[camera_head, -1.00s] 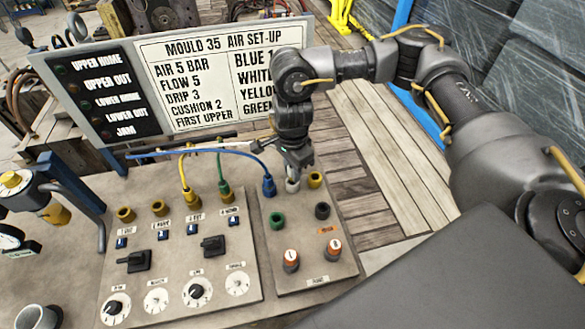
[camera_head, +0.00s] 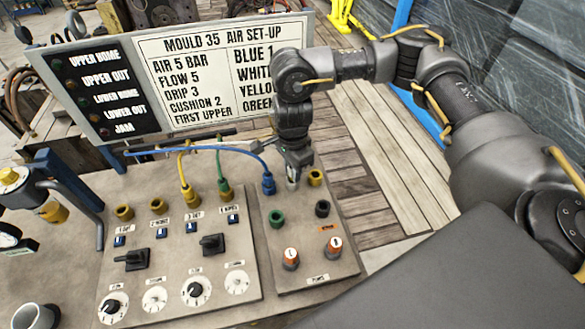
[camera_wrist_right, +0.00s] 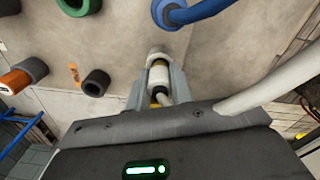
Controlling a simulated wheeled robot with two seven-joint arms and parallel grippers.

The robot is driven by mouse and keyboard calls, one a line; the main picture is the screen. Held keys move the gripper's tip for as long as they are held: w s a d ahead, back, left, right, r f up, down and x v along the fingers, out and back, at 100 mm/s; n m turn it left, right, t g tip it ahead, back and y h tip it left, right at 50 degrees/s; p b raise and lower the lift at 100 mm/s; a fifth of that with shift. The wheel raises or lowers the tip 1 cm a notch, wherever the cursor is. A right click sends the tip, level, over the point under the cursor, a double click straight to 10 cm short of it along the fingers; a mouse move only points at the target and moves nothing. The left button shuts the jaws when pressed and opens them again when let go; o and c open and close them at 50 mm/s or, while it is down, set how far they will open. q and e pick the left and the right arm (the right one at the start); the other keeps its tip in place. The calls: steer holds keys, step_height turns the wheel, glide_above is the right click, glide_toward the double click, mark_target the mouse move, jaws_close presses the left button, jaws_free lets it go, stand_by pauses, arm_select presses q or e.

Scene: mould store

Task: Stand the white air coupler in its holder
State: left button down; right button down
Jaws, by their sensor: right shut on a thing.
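My right gripper (camera_head: 293,172) points down at the back of the right-hand panel and is shut on the white air coupler (camera_wrist_right: 159,76). In the right wrist view the coupler sits between the two fingers, with a white hose running off to the right. Its far end meets a pale ring (camera_wrist_right: 158,56), which looks like its holder on the panel. I cannot tell whether the coupler is inside the ring or just above it. In the head view the fingers hide most of the coupler. My left gripper is out of view.
A blue coupler (camera_head: 268,183) stands just left of my right gripper, and a yellow socket (camera_head: 315,177) is just right. Green (camera_head: 276,218) and black (camera_head: 322,208) sockets are in front. Orange-banded knobs (camera_head: 290,258) stand nearer. Yellow (camera_head: 186,193) and green (camera_head: 225,189) couplers stand farther left.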

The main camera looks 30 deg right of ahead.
steer(key=shift+f+b, duration=0.5)
steer(key=shift+f, duration=0.1)
steer(key=c, duration=0.7)
jaws_free()
steer(key=shift+c, duration=0.2)
steer(key=shift+r, duration=0.1)
steer(key=shift+r+p, duration=3.05)
steer(key=shift+r, duration=0.7)
steer(key=shift+f, duration=0.1)
